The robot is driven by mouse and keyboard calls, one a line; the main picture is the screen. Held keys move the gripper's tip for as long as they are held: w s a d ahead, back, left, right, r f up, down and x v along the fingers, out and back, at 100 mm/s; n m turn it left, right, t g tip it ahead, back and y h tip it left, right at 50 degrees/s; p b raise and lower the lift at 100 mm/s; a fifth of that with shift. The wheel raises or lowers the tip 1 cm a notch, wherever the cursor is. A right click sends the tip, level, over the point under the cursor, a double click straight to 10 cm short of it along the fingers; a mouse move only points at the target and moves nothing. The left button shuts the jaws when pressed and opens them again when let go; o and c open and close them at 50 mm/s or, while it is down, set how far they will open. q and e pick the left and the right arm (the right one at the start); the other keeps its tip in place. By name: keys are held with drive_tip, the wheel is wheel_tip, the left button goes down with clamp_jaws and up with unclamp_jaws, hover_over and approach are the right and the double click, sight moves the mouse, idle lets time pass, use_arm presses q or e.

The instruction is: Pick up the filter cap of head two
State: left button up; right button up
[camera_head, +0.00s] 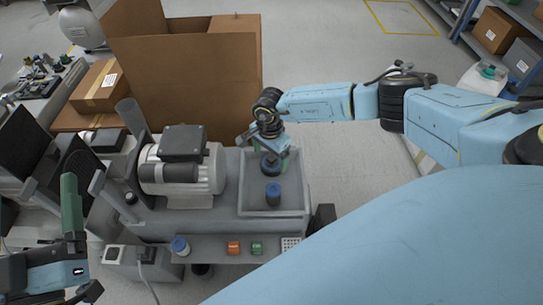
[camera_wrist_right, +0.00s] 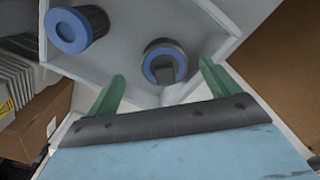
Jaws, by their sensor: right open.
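My right gripper (camera_head: 272,155) is over the back part of the grey tray (camera_head: 307,190). Its green fingers are spread, and it is empty in the right wrist view (camera_wrist_right: 162,86). A round dark cap with a blue ring (camera_wrist_right: 155,50) sits just beyond the fingertips, roughly centred between them; in the head view it is the dark piece (camera_head: 270,165) below the gripper. I cannot tell which belongs to head two. My left gripper (camera_head: 72,215) is at lower left, its opening unclear.
A compressor motor (camera_head: 190,172) stands left of the tray. A white and blue cap (camera_head: 180,246), an orange piece (camera_head: 233,248) and a green piece (camera_head: 257,248) are on the front ledge. A large cardboard box (camera_head: 180,75) stands behind. Open floor lies at back right.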

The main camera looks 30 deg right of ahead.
sight(269, 160)
drive_tip(key=shift+f, duration=0.35)
drive_tip(key=f+b, duration=0.2)
drive_tip(key=f, duration=0.1)
drive_tip(key=shift+w+b, duration=0.2)
drive_tip(key=shift+b, duration=0.1)
drive_tip(key=shift+f+b, duration=0.3)
drive_tip(key=shift+f, duration=0.35)
use_arm(q)
drive_tip(key=s+r+t, duration=0.1)
drive_tip(key=t, duration=0.1)
drive_tip(key=s+r+t+h, duration=0.1)
drive_tip(key=r, duration=0.1)
drive_tip(key=s+r+t, duration=0.1)
drive_tip(key=t, duration=0.1)
drive_tip(key=shift+s+a+r+t+h, duration=0.15)
drive_tip(key=shift+s+a+t+h, duration=0.15)
drive_tip(key=shift+a, duration=0.05)
use_arm(e)
drive_tip(key=shift+c, duration=0.2)
drive_tip(key=c, duration=1)
